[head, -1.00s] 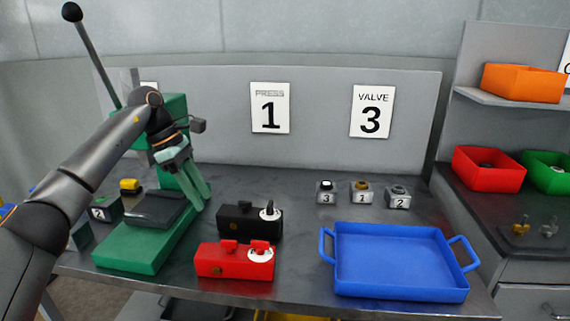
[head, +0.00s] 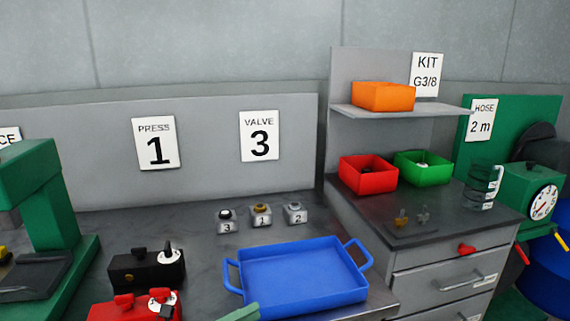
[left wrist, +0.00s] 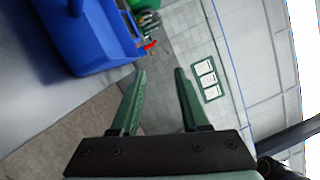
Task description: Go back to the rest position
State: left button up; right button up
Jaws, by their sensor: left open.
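My left gripper shows only as one pale green finger (head: 240,313) at the bottom edge of the head view, in front of the blue tray's near left corner. In the left wrist view my left gripper (left wrist: 160,74) is open, its two green fingers apart with nothing between them. A blue object (left wrist: 85,40) lies beyond the left finger there; I cannot tell whether it is the tray. My right gripper is not in view.
The blue tray (head: 300,277) is empty on the bench. Black (head: 146,268) and red (head: 134,306) boxes stand left of it, three numbered valves (head: 261,215) behind. The green press (head: 45,200) is far left; a drawer cabinet (head: 440,270) with bins is right.

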pick_arm(q)
jog(key=s+a+f+n+y, duration=0.4)
jog(key=s+f+n+y, duration=0.3)
jog(key=s+f+n, duration=0.4)
jog(key=s+a+f+n+y, duration=0.5)
jog(key=s+f+n+y, duration=0.3)
jog(key=n, duration=1.2)
jog(key=s+f, duration=0.4)
jog(key=f, duration=0.2)
jog(key=shift+s+f+n, duration=0.2)
jog(key=shift+f+n, duration=0.15)
jog(key=shift+n, duration=0.05)
